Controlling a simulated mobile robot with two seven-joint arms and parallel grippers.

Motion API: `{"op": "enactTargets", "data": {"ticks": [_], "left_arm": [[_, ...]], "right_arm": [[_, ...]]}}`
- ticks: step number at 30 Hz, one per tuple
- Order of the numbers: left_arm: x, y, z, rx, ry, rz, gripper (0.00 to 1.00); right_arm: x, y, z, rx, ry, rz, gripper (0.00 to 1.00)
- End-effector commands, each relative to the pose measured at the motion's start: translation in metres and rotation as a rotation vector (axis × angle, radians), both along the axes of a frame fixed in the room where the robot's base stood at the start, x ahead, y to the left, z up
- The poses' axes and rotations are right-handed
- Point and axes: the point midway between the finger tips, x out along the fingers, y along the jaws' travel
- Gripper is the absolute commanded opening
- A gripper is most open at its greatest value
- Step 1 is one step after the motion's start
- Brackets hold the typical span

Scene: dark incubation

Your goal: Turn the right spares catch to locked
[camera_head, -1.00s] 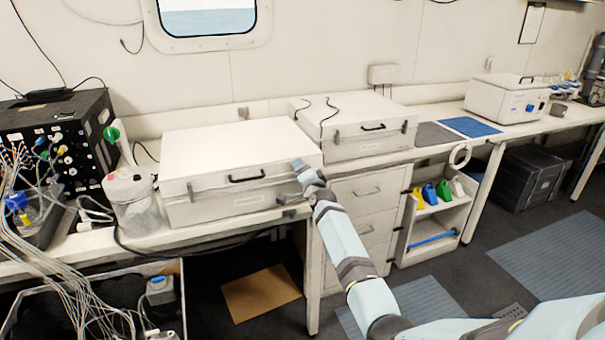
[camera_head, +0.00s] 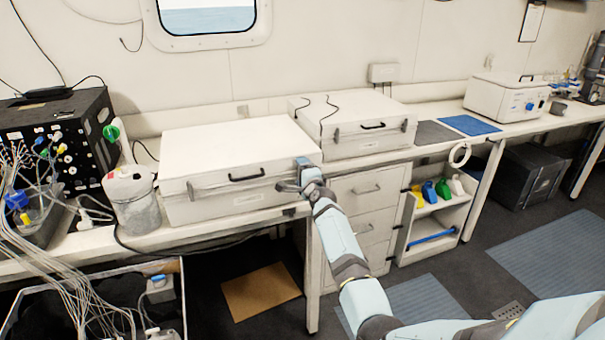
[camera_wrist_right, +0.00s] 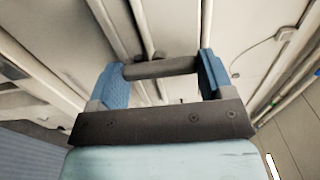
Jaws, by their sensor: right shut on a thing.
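The white spares case (camera_head: 240,140) is on the bench with its lid down. Its front has a dark handle (camera_head: 246,177) and a grey left catch (camera_head: 192,190). My right gripper (camera_head: 298,177) is at the front right corner of this case, over the right catch, which it mostly hides in the head view. In the right wrist view, the blue fingers of the gripper (camera_wrist_right: 160,75) are on either end of the grey bar of the right catch (camera_wrist_right: 160,68), shut on it. I cannot tell the catch's exact angle. My left gripper is out of view.
A second white case (camera_head: 350,118) stands close on the right. Drawers (camera_head: 365,200) are under the bench, right of my right forearm.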

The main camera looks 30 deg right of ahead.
Motion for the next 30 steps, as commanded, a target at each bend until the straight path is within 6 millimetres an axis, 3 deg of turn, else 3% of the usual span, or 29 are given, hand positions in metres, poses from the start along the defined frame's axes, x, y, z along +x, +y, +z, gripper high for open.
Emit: {"op": "enactTargets", "data": {"ticks": [6,7,10,20,23,30], "left_arm": [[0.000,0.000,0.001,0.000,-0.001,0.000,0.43],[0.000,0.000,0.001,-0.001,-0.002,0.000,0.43],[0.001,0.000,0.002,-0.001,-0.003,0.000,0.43],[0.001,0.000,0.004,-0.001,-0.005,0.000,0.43],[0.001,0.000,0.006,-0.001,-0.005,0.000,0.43],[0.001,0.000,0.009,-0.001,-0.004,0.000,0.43]], "right_arm": [[0.000,0.001,-0.001,0.003,0.000,0.001,0.51],[0.000,0.001,-0.001,0.003,0.000,0.001,0.77],[0.000,0.001,-0.001,0.002,0.000,0.001,1.00],[-0.006,0.002,-0.001,0.002,0.000,0.001,1.00],[-0.019,0.006,0.000,0.003,-0.001,0.001,1.00],[-0.073,0.019,-0.001,0.002,0.001,0.000,1.00]]}}
